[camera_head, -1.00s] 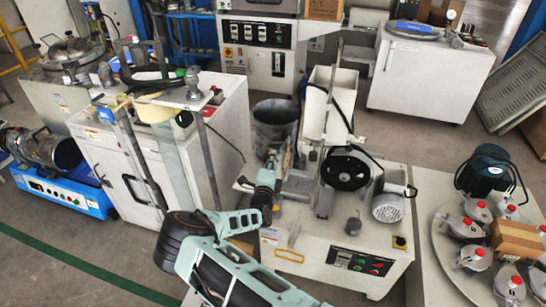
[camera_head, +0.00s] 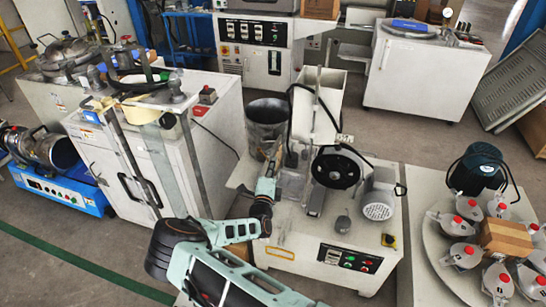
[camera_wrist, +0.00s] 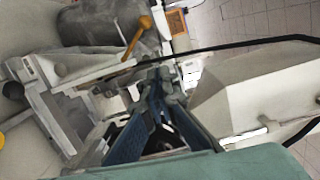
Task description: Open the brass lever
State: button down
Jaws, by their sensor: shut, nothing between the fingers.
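The brass lever (camera_wrist: 136,38) shows in the wrist view as a thin golden rod with a rounded knob at its upper end. It stands tilted on a grey metal mechanism in front of a grey bucket (camera_wrist: 112,22). My gripper (camera_wrist: 160,78) is shut and empty, with blue-grey fingers below and to the right of the lever, apart from it in the picture. In the head view my gripper (camera_head: 270,168) is over the left side of the white machine (camera_head: 320,262), beside its clear box. The lever cannot be made out clearly there.
A white hopper (camera_head: 319,100) and black wheel (camera_head: 336,170) stand close right of my gripper. A black cable (camera_wrist: 240,46) crosses the wrist view. The grey bucket stands behind in the head view (camera_head: 266,122). A white cabinet (camera_head: 215,150) is to the left.

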jog(key=s+a, duration=0.1)
jog(key=s, duration=0.6)
jog(key=shift+a, duration=0.35)
jog(key=shift+s+r, duration=0.1)
